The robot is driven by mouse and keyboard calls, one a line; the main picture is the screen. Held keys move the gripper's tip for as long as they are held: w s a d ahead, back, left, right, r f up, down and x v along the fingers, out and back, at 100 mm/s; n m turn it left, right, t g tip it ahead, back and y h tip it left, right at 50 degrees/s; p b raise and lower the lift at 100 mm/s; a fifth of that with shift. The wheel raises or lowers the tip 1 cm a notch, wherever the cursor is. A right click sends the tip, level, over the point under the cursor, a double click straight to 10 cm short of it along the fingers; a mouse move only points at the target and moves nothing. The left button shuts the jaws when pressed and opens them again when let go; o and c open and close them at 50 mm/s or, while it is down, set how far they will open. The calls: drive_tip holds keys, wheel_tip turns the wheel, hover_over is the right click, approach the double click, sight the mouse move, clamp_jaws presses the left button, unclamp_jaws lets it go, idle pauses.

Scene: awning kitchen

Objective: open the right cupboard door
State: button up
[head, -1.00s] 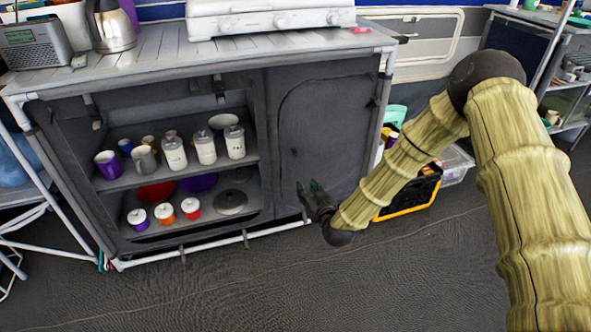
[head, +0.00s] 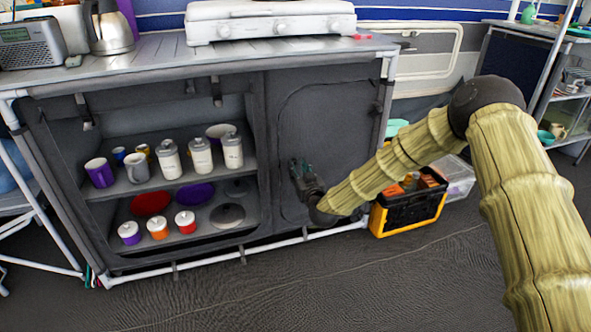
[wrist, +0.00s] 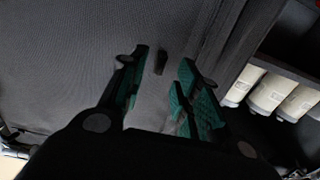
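The right cupboard door (head: 325,125) is a dark grey fabric panel with a rounded seam, closed, on the right half of the cupboard in the head view. My gripper (head: 298,167) is in front of the door's lower left part, near its edge beside the open shelves. In the wrist view my gripper (wrist: 163,68) is open, its green-padded fingers apart. A small dark tab (wrist: 161,62) on the door surface (wrist: 75,60) shows between the fingertips. I cannot tell whether the fingers touch the door. Nothing is held.
Left of the door, open shelves hold mugs, white canisters (head: 200,155) and lidded pots. A kettle (head: 110,28) and a white stove (head: 270,20) stand on top. A black and yellow crate (head: 408,210) sits right of the cupboard under my arm. The floor in front is clear.

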sight(296, 164)
drive_tip(key=shift+b+x, duration=0.6)
drive_tip(key=shift+x, duration=1.2)
clamp_jaws()
